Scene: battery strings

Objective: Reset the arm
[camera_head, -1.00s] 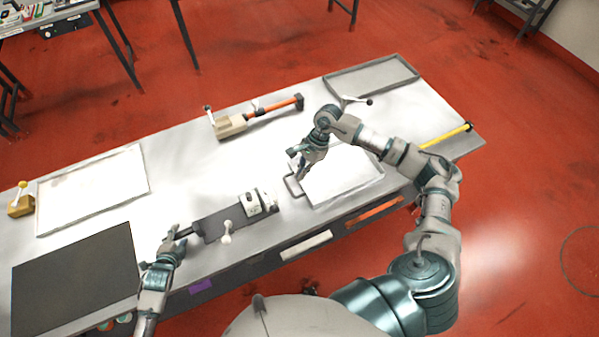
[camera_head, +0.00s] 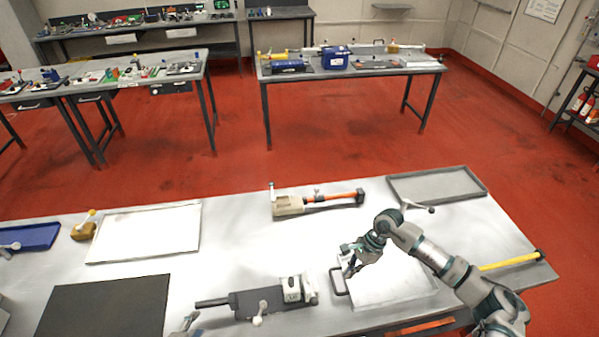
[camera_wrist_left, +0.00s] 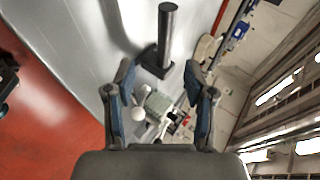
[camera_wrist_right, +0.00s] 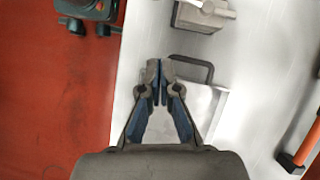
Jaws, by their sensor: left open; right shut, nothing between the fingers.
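My right gripper (camera_head: 352,262) is shut and empty, over the left edge of a white tray with a dark handle (camera_head: 337,281). In the right wrist view its fingertips (camera_wrist_right: 160,70) meet beside that handle (camera_wrist_right: 197,66). My left gripper (camera_head: 186,324) shows only in part at the bottom of the head view. In the left wrist view its fingers (camera_wrist_left: 158,72) are spread with nothing held between them. A dark bar of the grey device (camera_wrist_left: 166,35) stands beyond the fingers. That device (camera_head: 265,301), with a pale block at its right end, lies between the grippers in the head view.
An orange-barred tool (camera_head: 335,199) lies farther back on the bench. A grey frame tray (camera_head: 470,184) lies at back right, a yellow bar (camera_head: 510,261) at the right edge. A dark mat (camera_head: 105,308) and white panel (camera_head: 145,232) lie left. Red floor separates the far tables.

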